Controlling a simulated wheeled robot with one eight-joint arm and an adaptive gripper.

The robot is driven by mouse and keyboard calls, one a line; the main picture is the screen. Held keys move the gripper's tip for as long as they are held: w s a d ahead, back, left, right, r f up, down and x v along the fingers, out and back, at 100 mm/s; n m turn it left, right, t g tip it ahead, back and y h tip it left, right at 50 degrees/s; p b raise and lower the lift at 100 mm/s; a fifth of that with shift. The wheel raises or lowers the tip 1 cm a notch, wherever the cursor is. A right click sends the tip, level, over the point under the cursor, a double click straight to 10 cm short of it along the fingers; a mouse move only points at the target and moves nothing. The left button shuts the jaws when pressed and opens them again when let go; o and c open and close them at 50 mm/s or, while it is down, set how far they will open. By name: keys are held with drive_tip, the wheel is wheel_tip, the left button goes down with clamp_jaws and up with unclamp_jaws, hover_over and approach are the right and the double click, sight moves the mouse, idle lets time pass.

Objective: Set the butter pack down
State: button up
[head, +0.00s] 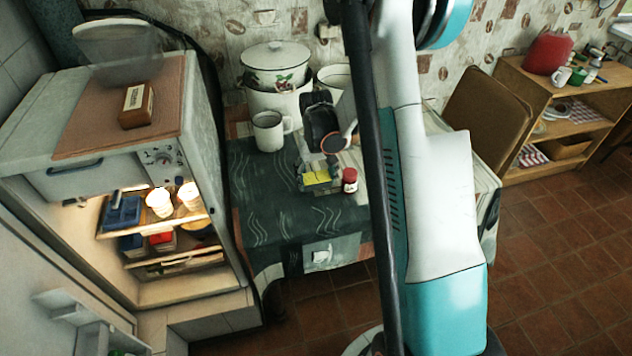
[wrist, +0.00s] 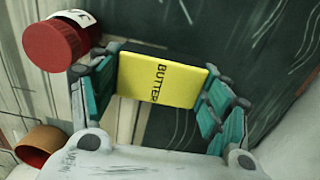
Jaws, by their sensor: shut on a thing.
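The yellow butter pack (wrist: 160,80), marked "BUTTER", sits between the two fingers of my gripper (wrist: 165,84) in the wrist view. The fingers are shut on its two ends.
A red-lidded jar (head: 350,180) stands close beside the pack; it also shows in the wrist view (wrist: 55,45). A white mug (head: 269,131) and enamel pots (head: 276,98) stand behind. The open fridge (head: 175,285) is at left. The cloth's front left is clear.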

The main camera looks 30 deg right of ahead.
sight(316, 176)
wheel_tip(316, 176, up, 16)
drive_tip(key=f+p, duration=0.1)
drive_tip(key=p, duration=0.4)
drive_tip(key=s+a+f+n, duration=0.1)
drive_tip(key=a+f, duration=0.2)
drive_tip(key=a, duration=0.5)
drive_tip(key=s+a+f+n, duration=0.2)
drive_tip(key=a+f, duration=0.1)
drive_tip(key=a, duration=0.5)
drive_tip(key=shift+s+a, duration=0.2)
drive_tip(key=shift+f, duration=0.1)
